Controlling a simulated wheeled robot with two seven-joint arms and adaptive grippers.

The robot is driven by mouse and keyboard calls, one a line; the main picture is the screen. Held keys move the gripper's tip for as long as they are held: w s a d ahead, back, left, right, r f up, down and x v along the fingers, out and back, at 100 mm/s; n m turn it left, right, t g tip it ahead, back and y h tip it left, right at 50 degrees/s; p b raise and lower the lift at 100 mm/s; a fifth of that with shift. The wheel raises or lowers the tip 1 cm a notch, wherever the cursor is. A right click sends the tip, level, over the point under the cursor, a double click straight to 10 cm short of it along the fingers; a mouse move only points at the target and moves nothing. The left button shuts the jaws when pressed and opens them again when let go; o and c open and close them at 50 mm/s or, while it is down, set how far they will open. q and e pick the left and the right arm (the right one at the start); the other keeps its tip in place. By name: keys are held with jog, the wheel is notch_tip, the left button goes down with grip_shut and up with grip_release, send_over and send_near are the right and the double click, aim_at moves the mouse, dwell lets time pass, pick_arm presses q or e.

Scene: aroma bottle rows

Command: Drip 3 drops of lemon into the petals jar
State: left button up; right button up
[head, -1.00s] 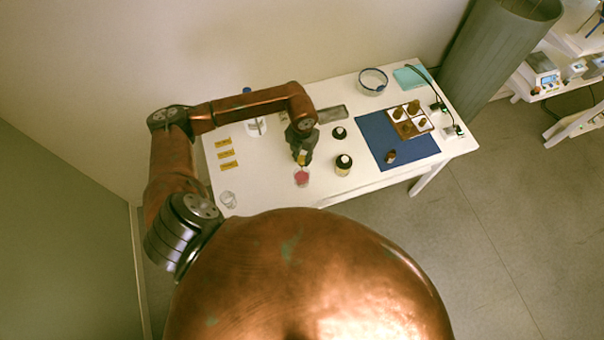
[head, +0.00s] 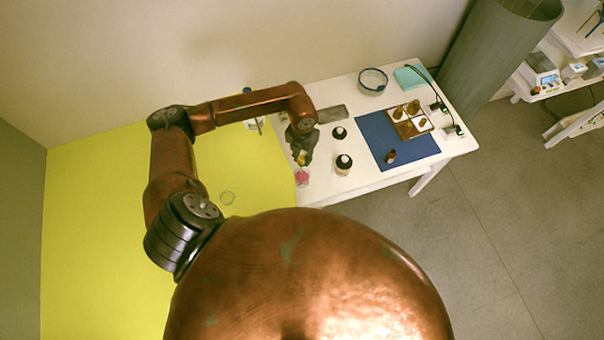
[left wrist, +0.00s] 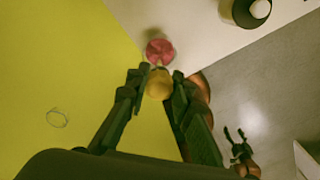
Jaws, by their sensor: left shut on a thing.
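The petals jar (head: 302,178), a small vessel with pink-red contents, stands near the table's front edge. It also shows in the left wrist view (left wrist: 160,50). My left gripper (head: 301,153) is shut on a small yellow piece (left wrist: 159,84), seemingly a dropper, with its narrow end toward the jar. The head view shows it just above and behind the jar; no drop can be made out. A dark bottle with a pale top (head: 343,163) stands right of the jar; which bottle is lemon cannot be read. My right gripper (left wrist: 236,140) appears small in the left wrist view, fingers apart and empty.
Flat yellow (head: 100,220) covers the table's left part and the area beyond it. A clear glass (head: 227,198) shows as an outline there. Another dark bottle (head: 339,132) stands behind. A blue mat (head: 375,140) and a tray of brown bottles (head: 427,127) lie right.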

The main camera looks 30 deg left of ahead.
pick_arm(q)
jog(key=shift+r+p, duration=0.8)
jog(key=shift+r, duration=1.2)
